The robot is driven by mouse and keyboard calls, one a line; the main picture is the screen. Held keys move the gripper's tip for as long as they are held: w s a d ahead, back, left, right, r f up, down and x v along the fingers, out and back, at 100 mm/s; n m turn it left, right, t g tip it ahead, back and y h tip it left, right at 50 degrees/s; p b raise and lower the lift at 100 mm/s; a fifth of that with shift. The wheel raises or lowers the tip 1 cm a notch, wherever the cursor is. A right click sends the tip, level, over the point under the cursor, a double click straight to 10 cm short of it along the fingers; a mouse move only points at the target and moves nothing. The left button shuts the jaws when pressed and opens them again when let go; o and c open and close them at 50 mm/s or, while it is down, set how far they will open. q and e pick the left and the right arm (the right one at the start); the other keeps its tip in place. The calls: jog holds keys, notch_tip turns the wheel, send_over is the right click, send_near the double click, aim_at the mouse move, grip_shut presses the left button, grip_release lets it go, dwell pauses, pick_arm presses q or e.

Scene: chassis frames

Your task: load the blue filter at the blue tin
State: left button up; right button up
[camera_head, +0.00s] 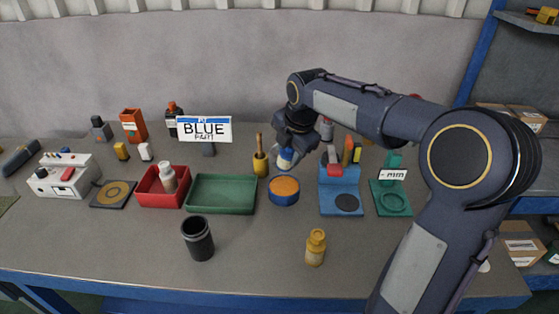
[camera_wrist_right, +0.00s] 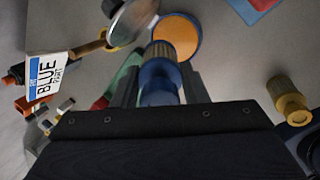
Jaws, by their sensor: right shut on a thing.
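My right gripper (camera_head: 291,148) points down at the back middle of the bench and is shut on the blue filter (camera_head: 286,160). In the right wrist view the blue filter (camera_wrist_right: 160,82), with a tan ribbed end, sits between the fingers. The blue tin (camera_head: 284,198), a low round tin with an orange inside, stands on the bench just in front of and below the held filter. The tin also shows in the right wrist view (camera_wrist_right: 199,42), beyond the filter's end; the filter looks apart from it. My left gripper is not in view.
A green tray (camera_head: 222,208) and a yellow pot with a brush (camera_head: 260,163) stand left of the tin; a blue stand (camera_head: 340,201) is to its right. A BLUE PART sign (camera_head: 204,129) is behind.

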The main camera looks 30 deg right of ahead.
aim_at(289, 170)
jog(key=shift+f+b, duration=2.45)
jog(key=shift+f, duration=0.45)
jog(key=shift+f+b, duration=0.45)
jog(key=shift+f, duration=0.2)
jog(key=shift+r, duration=0.1)
notch_tip(289, 170, up, 7)
jog(key=p, duration=0.6)
jog(key=shift+p, duration=0.35)
jog(key=shift+s+a+f, duration=0.1)
jog(key=shift+s+f, duration=0.05)
jog(key=shift+f, duration=0.05)
